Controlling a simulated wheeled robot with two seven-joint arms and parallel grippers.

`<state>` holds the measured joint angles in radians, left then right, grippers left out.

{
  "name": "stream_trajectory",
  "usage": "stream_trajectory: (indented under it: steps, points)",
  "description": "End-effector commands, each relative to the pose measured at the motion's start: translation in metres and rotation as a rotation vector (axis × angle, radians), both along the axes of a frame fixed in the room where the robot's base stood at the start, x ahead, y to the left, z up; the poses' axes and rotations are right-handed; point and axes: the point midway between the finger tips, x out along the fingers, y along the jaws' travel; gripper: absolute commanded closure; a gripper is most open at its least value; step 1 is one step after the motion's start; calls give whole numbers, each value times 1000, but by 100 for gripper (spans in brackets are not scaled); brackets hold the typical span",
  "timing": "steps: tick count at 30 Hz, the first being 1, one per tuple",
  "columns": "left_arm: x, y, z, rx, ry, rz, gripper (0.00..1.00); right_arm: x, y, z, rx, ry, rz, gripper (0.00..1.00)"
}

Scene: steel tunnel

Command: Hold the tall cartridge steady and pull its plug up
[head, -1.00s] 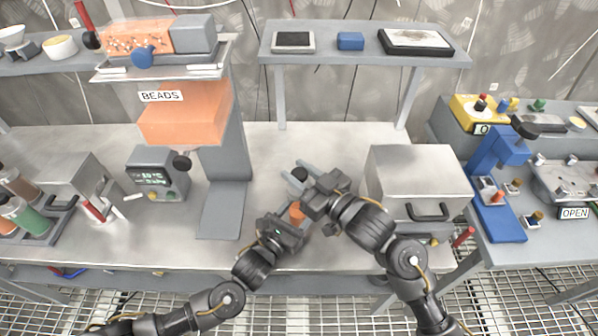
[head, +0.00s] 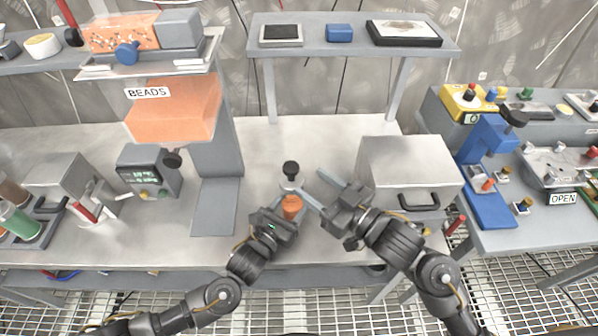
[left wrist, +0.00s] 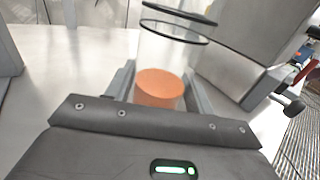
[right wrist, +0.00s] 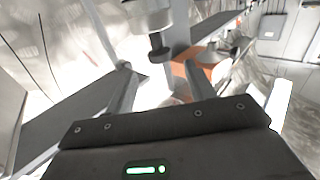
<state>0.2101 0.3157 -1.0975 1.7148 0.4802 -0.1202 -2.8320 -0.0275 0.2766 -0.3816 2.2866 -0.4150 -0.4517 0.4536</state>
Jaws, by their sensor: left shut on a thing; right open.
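The tall cartridge (head: 291,206) stands upright on the bench, with an orange lower part and a clear upper part. Its black plug (head: 291,168) shows at the top, with nothing gripping it. My left gripper (head: 287,212) is shut on the cartridge around the orange part. The left wrist view shows the orange fill (left wrist: 159,87) between the fingers and two dark rings on the clear part above. My right gripper (head: 315,185) is open and empty, just right of the cartridge, its fingers pointing up-left, apart from the plug.
A grey box with a handle (head: 410,172) stands close to the right of my right gripper. The BEADS dispenser (head: 175,108) and its grey column are left of the cartridge. A raised shelf (head: 355,50) is behind. The bench behind the cartridge is clear.

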Motion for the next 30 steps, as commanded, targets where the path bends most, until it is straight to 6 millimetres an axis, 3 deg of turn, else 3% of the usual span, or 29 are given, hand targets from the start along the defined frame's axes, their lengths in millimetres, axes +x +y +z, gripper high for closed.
stream_trajectory:
  steps: [3,9,22,23,28,30]
  points:
    - [0,0,0,1,1,-1,74,-16,-15,-1,-3,1,2,45]
    - [-1,-1,0,1,1,-2,74,-30,-29,0,-1,0,1,45]
    - [-1,-1,0,0,1,-2,74,-32,-31,0,-1,-1,1,45]
    - [-1,-1,0,0,1,-2,43,-32,-31,0,-1,-1,1,45]
    - [-1,-1,0,0,1,-2,21,-32,-31,0,-1,-1,1,45]
    - [-1,-1,0,-1,1,-2,21,-32,-31,0,-1,-1,1,45]
